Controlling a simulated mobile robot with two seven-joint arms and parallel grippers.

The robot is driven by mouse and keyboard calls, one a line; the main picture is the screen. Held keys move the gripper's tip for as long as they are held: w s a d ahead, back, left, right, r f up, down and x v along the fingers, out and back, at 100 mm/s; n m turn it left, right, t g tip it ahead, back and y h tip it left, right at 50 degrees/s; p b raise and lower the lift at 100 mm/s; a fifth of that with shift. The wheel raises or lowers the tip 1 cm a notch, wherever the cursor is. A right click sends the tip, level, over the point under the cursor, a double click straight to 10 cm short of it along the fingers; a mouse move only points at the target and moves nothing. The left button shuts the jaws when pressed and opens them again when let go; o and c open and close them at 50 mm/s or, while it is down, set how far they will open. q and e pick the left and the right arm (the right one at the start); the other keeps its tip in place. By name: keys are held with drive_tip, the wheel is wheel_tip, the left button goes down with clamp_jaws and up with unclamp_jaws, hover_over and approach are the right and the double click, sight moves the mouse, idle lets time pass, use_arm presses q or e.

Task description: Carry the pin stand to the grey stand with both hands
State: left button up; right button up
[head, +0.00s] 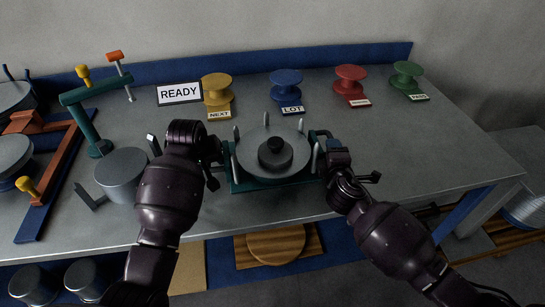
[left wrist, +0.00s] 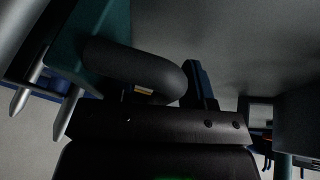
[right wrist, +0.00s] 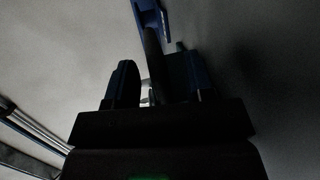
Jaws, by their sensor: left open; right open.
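The pin stand (head: 244,185) is a dark teal base with upright grey pins and a handle at each side. It sits on the table and bears a round grey plate (head: 252,158) with a black knob. My left gripper (head: 213,163) is open at the left handle, whose dark bar (left wrist: 135,66) shows close up in the left wrist view. My right gripper (head: 326,150) is open at the right handle; in the right wrist view a dark bar (right wrist: 154,55) lies between the fingers. I cannot tell for sure which grey object is the grey stand.
A grey drum (head: 121,176) with side arms stands left of my left arm. Yellow (head: 216,91), blue (head: 286,84), red (head: 350,78) and green (head: 406,73) spools with labels line the back, beside a READY sign (head: 179,93). The table right of the pin stand is clear.

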use_arm(q)
clamp_jaws()
use_arm(e)
clamp_jaws()
drive_tip(key=shift+s+f, duration=0.1)
drive_tip(key=shift+f, duration=0.1)
idle(1.0)
use_arm(q)
drive_tip(key=shift+r, duration=0.2)
use_arm(e)
drive_tip(key=shift+r, duration=0.25)
